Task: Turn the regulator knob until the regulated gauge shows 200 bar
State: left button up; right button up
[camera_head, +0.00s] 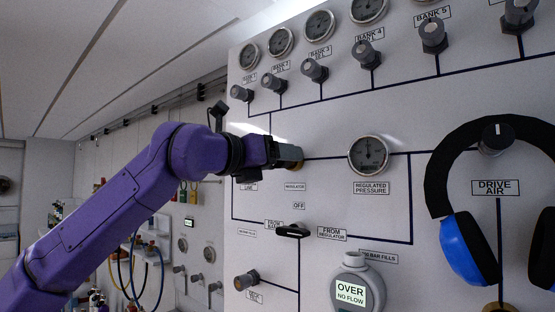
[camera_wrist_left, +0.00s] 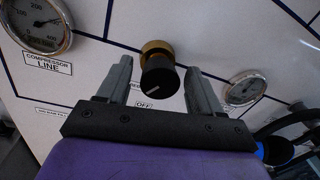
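The regulator knob (camera_wrist_left: 159,78) is black with a white line and a brass collar, and stands out from the white panel in the left wrist view. My left gripper (camera_wrist_left: 161,82) is open, with one finger on each side of the knob; I cannot tell whether either finger touches it. In the head view my left gripper (camera_head: 282,154) is at the panel and mostly hides the knob. The regulated pressure gauge (camera_head: 368,155) is right of it, its reading too small to tell; it also shows in the left wrist view (camera_wrist_left: 243,91). My right gripper is not in view.
A compressor line gauge (camera_wrist_left: 38,24) is left of the knob in the wrist view. A black selector handle (camera_head: 292,231) sits below my gripper. Bank knobs (camera_head: 314,70) and gauges line the panel top. A blue-and-black headset (camera_head: 456,248) hangs at right around the drive air knob (camera_head: 496,139).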

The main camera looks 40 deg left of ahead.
pick_arm(q)
jog(key=s+a+b, duration=0.1)
jog(key=s+b, duration=0.4)
jog(key=s, duration=0.5)
jog(key=shift+s+a, duration=0.2)
jog(key=shift+a, duration=0.05)
jog(key=shift+f, duration=0.1)
dwell(1.9)
